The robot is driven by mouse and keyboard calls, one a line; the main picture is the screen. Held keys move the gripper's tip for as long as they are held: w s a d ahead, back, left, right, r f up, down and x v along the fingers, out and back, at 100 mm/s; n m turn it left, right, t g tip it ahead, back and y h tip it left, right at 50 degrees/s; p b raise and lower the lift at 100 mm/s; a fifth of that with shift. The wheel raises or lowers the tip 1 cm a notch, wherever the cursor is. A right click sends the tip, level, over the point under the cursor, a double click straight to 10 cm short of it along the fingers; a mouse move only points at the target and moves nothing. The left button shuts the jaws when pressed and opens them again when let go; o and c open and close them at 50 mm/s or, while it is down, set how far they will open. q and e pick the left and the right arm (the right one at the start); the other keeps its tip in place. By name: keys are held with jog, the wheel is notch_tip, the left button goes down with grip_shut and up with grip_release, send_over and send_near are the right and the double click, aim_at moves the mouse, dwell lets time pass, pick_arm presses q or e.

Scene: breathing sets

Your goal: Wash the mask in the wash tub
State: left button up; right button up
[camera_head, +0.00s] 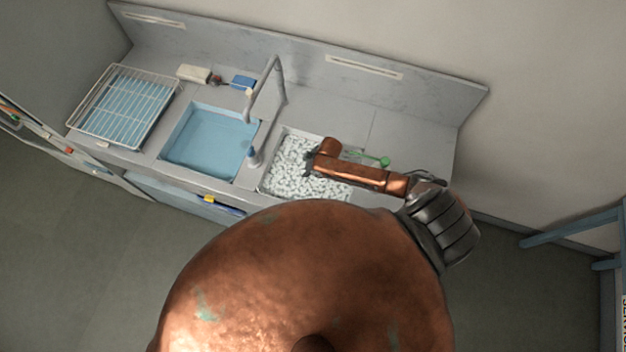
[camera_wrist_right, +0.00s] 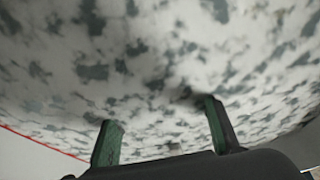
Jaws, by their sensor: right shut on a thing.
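The wash tub (camera_head: 270,192) is the right-hand basin in the head view, filled with white and grey speckled foam (camera_head: 295,178). My right arm reaches in from the right over it, with the hand down at the foam. In the right wrist view the speckled foam (camera_wrist_right: 140,60) fills most of the picture. The green-padded fingers of my right gripper (camera_wrist_right: 163,133) stand apart with their tips at the foam. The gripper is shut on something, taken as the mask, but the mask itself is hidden. My left gripper is in neither view.
A basin of blue water (camera_head: 208,143) lies left of the wash tub, with a tall faucet (camera_head: 278,80) between them. A wire drying rack (camera_head: 122,105) stands at the far left. A green-ended tool (camera_head: 384,162) lies by my right arm. A blue sponge-like block (camera_head: 243,82) sits behind.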

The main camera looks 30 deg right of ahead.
jog(key=shift+w+d, duration=0.3)
jog(key=shift+w, duration=0.1)
jog(key=shift+a+r, duration=0.1)
jog(key=shift+s+a+p, duration=0.8)
jog(key=shift+a, duration=0.05)
jog(key=shift+s+a+p, duration=1.1)
jog(key=shift+s+a, duration=0.4)
jog(key=shift+a, duration=0.25)
jog(key=shift+w+d, duration=0.1)
jog(key=shift+d, duration=0.05)
jog(key=shift+w+d+b, duration=0.3)
jog(key=shift+w+d, duration=0.65)
jog(key=shift+d, duration=0.25)
notch_tip(320, 180, up, 3)
jog(key=p, duration=0.3)
notch_tip(320, 180, up, 14)
